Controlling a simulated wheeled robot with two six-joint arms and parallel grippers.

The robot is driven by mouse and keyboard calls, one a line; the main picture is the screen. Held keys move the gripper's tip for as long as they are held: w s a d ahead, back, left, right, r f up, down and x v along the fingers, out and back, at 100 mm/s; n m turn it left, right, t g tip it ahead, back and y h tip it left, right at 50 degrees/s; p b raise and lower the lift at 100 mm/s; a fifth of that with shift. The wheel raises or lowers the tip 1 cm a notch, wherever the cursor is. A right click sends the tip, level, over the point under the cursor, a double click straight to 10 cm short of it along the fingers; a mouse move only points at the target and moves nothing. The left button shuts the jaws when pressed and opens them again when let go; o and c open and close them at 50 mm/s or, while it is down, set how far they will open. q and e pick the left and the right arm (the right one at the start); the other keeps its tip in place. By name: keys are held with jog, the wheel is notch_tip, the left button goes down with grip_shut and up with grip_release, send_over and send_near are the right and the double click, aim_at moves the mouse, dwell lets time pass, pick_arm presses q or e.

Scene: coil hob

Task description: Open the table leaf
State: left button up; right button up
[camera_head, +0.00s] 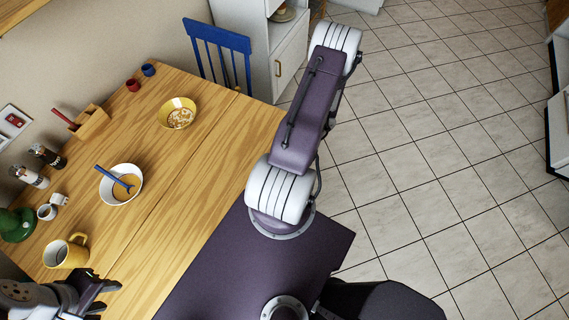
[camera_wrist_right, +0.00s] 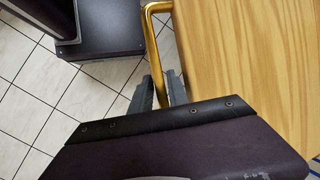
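The wooden table (camera_head: 150,215) fills the left of the head view, and a straight seam runs along its top. The table's edge section (camera_wrist_right: 235,60) is at the right of the right wrist view, with a gold bar handle (camera_wrist_right: 152,50) on its edge. My right gripper (camera_wrist_right: 160,85) has one finger on each side of the handle, close against it. In the head view my right arm hides that gripper and the handle. My left gripper (camera_head: 100,294) is at the bottom left, by the table, with fingers apart and nothing between them.
On the table are a yellow mug (camera_head: 66,252), a white bowl (camera_head: 121,185), a yellow bowl (camera_head: 177,113), a wooden box (camera_head: 90,124) and small jars. A blue chair (camera_head: 219,50) and white cabinet (camera_head: 285,60) stand behind. Tiled floor (camera_head: 430,150) on the right is clear.

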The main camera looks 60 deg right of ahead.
jog(key=v, duration=0.8)
jog(key=shift+s+r+p, duration=0.15)
jog(key=shift+s+p, duration=0.05)
jog(key=shift+p, duration=0.25)
jog(key=shift+d, duration=0.1)
